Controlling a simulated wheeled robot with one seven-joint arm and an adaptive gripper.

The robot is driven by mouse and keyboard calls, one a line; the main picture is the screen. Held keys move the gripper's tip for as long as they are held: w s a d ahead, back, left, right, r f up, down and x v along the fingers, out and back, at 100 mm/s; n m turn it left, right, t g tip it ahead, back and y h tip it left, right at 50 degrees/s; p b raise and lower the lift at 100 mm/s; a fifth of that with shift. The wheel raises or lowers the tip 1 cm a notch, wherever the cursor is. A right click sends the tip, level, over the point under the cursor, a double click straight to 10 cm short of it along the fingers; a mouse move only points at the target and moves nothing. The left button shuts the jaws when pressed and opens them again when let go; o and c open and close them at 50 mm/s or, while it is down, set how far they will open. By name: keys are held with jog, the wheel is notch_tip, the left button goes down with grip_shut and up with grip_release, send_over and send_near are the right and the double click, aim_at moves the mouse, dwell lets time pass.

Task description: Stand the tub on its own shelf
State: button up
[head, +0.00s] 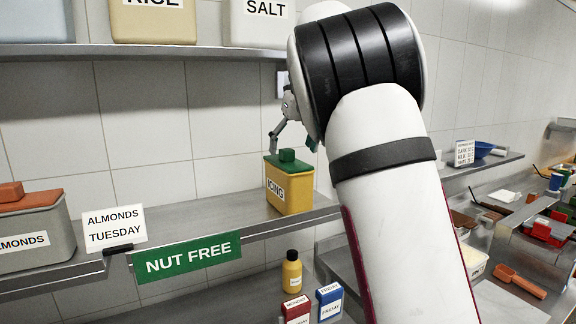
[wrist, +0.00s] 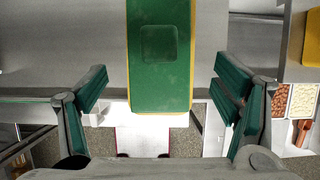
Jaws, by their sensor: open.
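The tub (head: 290,190) is yellow with a green lid and a label reading ICING. It stands upright on the middle shelf (head: 225,205), right of the green NUT FREE sign (head: 187,256). Its green lid (wrist: 160,75) fills the middle of the wrist view, with a square knob on top. My gripper (head: 293,143) is above the tub, partly hidden by my arm in the head view. In the wrist view my gripper (wrist: 160,90) is open, a finger on each side of the lid, with gaps between. It holds nothing.
A grey ALMONDS tub (head: 38,238) with an orange lid stands at the left, beside an ALMONDS TUESDAY card (head: 115,228). Above is a shelf (head: 150,50) with RICE and SALT containers. A yellow bottle (head: 292,275) and small boxes stand below. Shelf between card and tub is clear.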

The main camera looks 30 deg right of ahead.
jog(key=shift+v, duration=1.85)
jog(key=shift+s, duration=0.3)
jog(key=s+a+f+n+y, duration=0.1)
jog(key=s+a+f+n, duration=0.1)
jog(key=s+a+n, duration=0.5)
jog(key=s+a+f+n+y, duration=0.1)
jog(key=s+a+f+n, duration=0.1)
jog(key=s+n, duration=0.9)
jog(key=s+a+f+n+h, duration=0.1)
jog(key=s+a+f+n, duration=0.2)
jog(key=s+f+n, duration=0.2)
jog(key=s+a+f+n+t+h, duration=0.1)
jog(key=s+a+f+n, duration=0.3)
jog(key=s+n, duration=0.6)
notch_tip(320, 180, down, 3)
jog(key=n, duration=0.3)
jog(key=shift+s+a+r, duration=0.25)
jog(key=shift+s+a, duration=0.05)
jog(key=shift+s, duration=0.05)
